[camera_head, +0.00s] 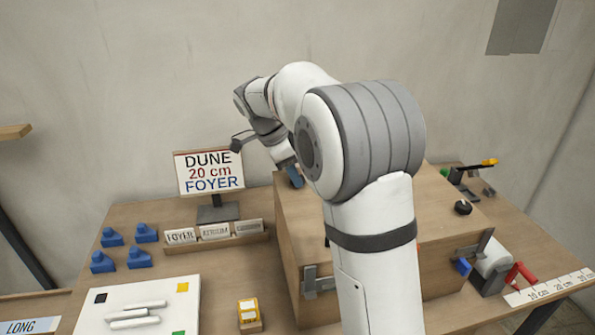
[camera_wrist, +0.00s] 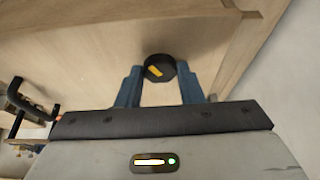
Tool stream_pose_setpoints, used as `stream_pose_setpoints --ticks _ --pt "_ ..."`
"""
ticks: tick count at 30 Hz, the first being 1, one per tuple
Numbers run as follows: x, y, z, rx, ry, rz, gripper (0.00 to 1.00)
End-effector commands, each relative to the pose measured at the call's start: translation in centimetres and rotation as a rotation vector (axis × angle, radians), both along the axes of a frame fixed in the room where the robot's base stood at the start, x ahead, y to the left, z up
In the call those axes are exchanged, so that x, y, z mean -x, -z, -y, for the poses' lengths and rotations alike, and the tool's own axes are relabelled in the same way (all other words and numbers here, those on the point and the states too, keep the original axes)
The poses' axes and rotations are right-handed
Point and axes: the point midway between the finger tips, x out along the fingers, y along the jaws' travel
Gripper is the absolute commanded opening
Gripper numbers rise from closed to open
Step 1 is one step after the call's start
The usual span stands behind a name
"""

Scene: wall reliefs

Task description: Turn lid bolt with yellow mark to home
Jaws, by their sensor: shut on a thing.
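The lid bolt (camera_wrist: 163,66) is a dark round knob with a yellow mark on its face in the wrist view. The mark is a short slanted bar, lower left of the knob's centre. My gripper (camera_wrist: 159,74) is shut on this bolt, one blue finger on each side. In the head view my gripper (camera_head: 295,176) is at the far left of the wooden box's lid (camera_head: 445,190), and the bolt is hidden there. A second dark knob (camera_head: 463,207) stands on the lid's right part; I see no yellow on it.
A sign (camera_head: 209,173) and a rack of name plates (camera_head: 215,233) stand left of the box. Several blue pieces (camera_head: 138,257) and a white board (camera_head: 140,308) lie further left. A clamp with a red handle (camera_head: 519,275) is at the right. My arm hides much of the box.

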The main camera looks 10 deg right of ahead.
Motion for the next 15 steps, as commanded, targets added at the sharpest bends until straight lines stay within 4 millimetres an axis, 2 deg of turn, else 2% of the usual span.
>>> stream_pose_setpoints --ticks 15 --pt "-0.49 -0.26 0.35 0.001 0.484 0.001 0.11"
